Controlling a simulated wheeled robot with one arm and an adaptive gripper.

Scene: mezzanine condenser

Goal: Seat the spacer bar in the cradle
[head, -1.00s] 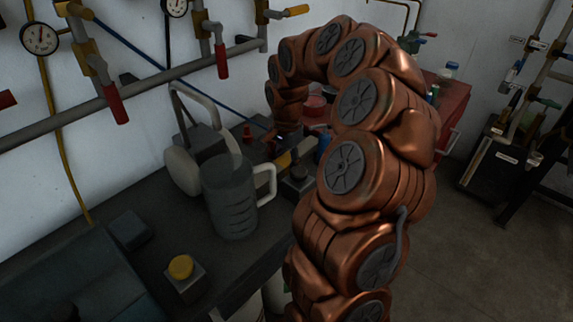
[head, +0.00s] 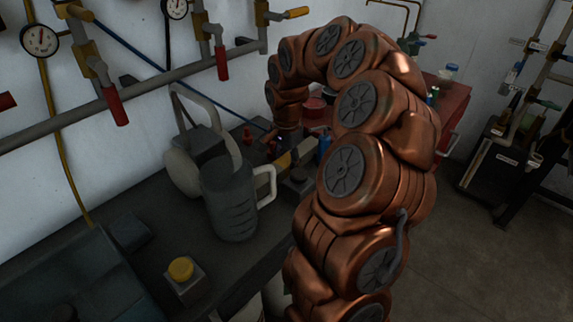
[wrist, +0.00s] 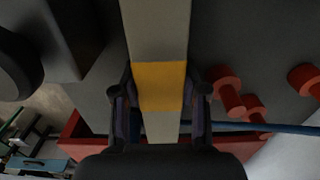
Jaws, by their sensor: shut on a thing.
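The spacer bar, pale grey with a yellow band (wrist: 159,86), runs down the middle of the wrist view. My gripper (wrist: 160,100) is shut on it, with one dark finger on each side of the yellow band. In the head view the yellow band of what looks like the same bar (head: 283,161) shows low over the bench, partly hidden by my arm. I cannot tell whether the bar touches anything beneath it. I cannot make out the cradle in either view.
A grey jug (head: 229,195) stands on the dark bench, left of my arm. A box with a yellow button (head: 180,268) is nearer. Red cylindrical pieces (wrist: 228,88) lie right of the bar in the wrist view. Pipes with red-handled valves (head: 115,105) run along the wall.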

